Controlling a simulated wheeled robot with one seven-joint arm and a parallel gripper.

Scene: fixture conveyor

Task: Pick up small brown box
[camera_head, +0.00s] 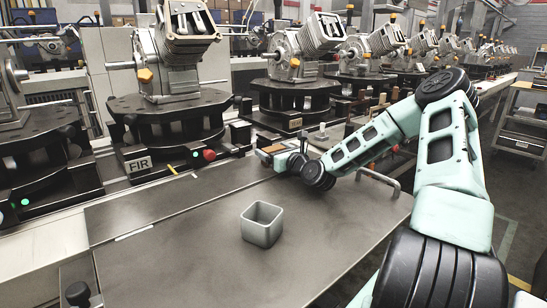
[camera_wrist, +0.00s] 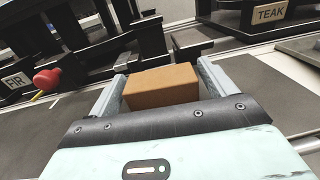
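The small brown box (camera_wrist: 162,86) sits between the two fingers of my gripper (camera_wrist: 160,82) in the wrist view. One finger stands close along each side of it, with little or no gap. Whether the fingers press on the box cannot be told. In the head view my gripper (camera_head: 277,155) is low at the far edge of the grey work surface, by the machine row. The box is small and mostly hidden by the gripper there. Whether it rests on the surface or is held just above it is unclear.
A grey open square cup (camera_head: 262,224) stands on the bare metal table (camera_head: 190,245). Black round fixtures with engine-like castings (camera_head: 297,95) line the back. Signs read FIR (camera_head: 138,164) and TEAK (camera_wrist: 270,13). A red knob (camera_head: 209,155) sticks out nearby. The table's front is clear.

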